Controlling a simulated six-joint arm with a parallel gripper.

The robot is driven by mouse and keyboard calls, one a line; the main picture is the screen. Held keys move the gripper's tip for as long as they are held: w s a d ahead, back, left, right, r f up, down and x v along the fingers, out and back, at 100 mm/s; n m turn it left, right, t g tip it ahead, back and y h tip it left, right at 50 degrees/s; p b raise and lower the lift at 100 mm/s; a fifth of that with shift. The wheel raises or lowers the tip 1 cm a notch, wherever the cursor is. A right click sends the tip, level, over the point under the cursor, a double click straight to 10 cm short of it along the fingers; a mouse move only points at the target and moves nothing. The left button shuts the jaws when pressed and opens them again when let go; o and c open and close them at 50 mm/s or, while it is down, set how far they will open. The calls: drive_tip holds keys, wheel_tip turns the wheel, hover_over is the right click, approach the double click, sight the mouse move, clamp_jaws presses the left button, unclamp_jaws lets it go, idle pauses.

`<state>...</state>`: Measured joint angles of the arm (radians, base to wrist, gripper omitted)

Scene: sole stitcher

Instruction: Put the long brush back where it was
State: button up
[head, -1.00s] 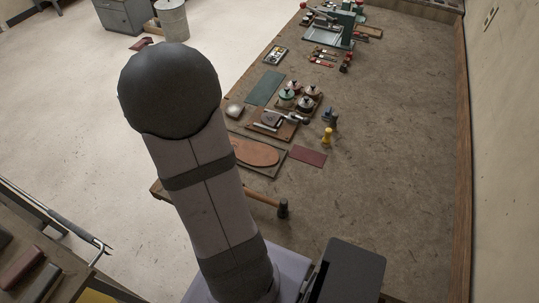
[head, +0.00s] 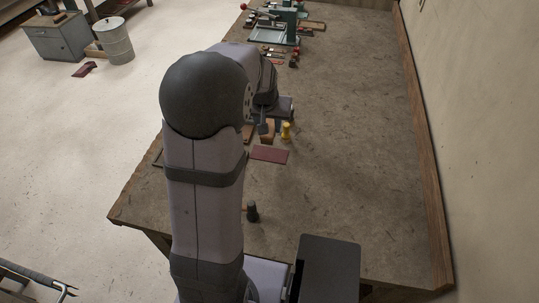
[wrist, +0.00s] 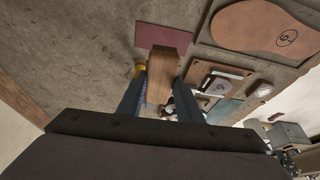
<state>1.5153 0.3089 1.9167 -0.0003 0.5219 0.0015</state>
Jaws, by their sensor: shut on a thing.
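In the wrist view a wooden piece (wrist: 163,68), which looks like the long brush, stands between the fingers of my gripper (wrist: 161,84). The gripper is shut on it; no bristles show. In the head view my gripper (head: 264,127) is over the bench beside a small yellow object, with a brown part of the held piece (head: 268,138) showing below. My arm hides much of the bench's left side there. I cannot tell whether the piece touches the bench.
A dark red sheet (head: 270,154) lies close by. A yellow object (head: 286,131) stands right of the gripper. The wrist view shows a sole marked 6 (wrist: 262,27) on a board. A hammer head (head: 252,211) is nearer me, a green machine (head: 285,18) far back. The bench's right side is clear.

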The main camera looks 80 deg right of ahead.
sight(266, 137)
drive_tip(key=shift+d+r, duration=0.4)
drive_tip(key=shift+r, duration=0.2)
drive_tip(key=shift+a+r, duration=0.1)
drive_tip(key=shift+a, duration=0.15)
drive_tip(key=shift+s+a+m, duration=0.1)
drive_tip(key=shift+a+m, duration=0.2)
drive_tip(key=shift+a, duration=0.15)
drive_tip(key=shift+f+p, duration=0.95)
drive_tip(key=shift+f, duration=4.25)
drive_tip(key=shift+f, duration=0.1)
drive_tip(key=o, duration=1)
drive_tip(key=shift+r, duration=0.35)
drive_tip(key=b+v, duration=0.1)
drive_tip(key=v, duration=1)
drive_tip(key=shift+a+r+b, duration=0.15)
drive_tip(key=shift+r+b, duration=0.1)
drive_tip(key=shift+b, duration=0.05)
